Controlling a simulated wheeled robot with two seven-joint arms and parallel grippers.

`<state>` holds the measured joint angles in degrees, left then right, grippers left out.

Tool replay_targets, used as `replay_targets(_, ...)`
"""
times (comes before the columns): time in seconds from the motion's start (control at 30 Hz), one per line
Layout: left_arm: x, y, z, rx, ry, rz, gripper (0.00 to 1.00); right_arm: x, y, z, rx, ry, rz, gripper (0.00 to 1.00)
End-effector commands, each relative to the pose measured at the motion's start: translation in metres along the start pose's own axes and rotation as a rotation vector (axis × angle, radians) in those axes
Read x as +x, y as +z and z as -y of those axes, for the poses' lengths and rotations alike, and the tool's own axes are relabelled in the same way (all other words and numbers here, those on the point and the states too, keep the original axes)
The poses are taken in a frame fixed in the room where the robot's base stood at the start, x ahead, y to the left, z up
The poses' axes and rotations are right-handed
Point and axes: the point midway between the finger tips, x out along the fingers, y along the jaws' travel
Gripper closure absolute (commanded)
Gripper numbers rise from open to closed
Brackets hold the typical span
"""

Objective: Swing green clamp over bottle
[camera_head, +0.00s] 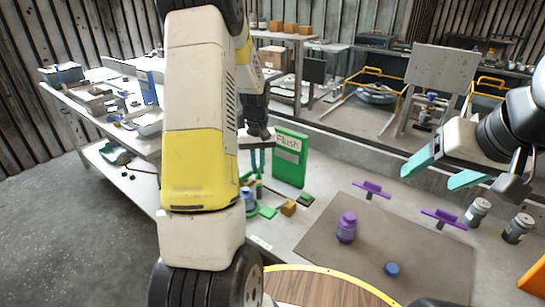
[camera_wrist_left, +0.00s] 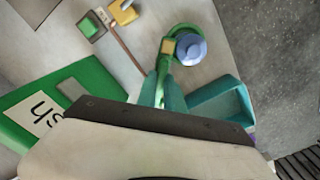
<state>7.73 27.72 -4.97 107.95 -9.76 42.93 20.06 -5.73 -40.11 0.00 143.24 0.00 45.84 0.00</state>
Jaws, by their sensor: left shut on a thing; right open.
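The blue bottle (camera_head: 250,203) stands on the workbench, partly hidden by my left arm in the head view. In the left wrist view its round blue top (camera_wrist_left: 191,50) sits beside the curved end of the green clamp (camera_wrist_left: 168,47), which partly surrounds it. I cannot tell whether the clamp presses on the bottle. My left gripper (camera_head: 258,173) is shut on the clamp's green upright part, just beside the bottle; its teal fingers (camera_wrist_left: 161,88) also show in the left wrist view. My right gripper (camera_head: 440,168) is open and empty above the right of the bench.
A green "Flush" board (camera_head: 290,158) stands close behind my left gripper. Grey canisters (camera_head: 477,211) stand at the right. Small blocks (camera_head: 288,208) lie near the clamp.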

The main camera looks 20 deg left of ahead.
Motion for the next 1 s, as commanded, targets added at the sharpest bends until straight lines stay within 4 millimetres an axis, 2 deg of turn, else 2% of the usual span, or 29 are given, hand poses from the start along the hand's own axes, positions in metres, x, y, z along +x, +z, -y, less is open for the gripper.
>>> replay_targets(0.6,-0.0008,-0.0009,0.0002,0.546,0.000,-0.003,1.00,0.0000,0.0000,0.0000,0.000,0.000,0.000,0.30)
replay_targets(1.0,-0.0010,-0.0009,0.0000,0.729,-0.001,-0.003,1.00,0.0000,0.0000,0.0000,0.000,0.000,0.000,0.30)
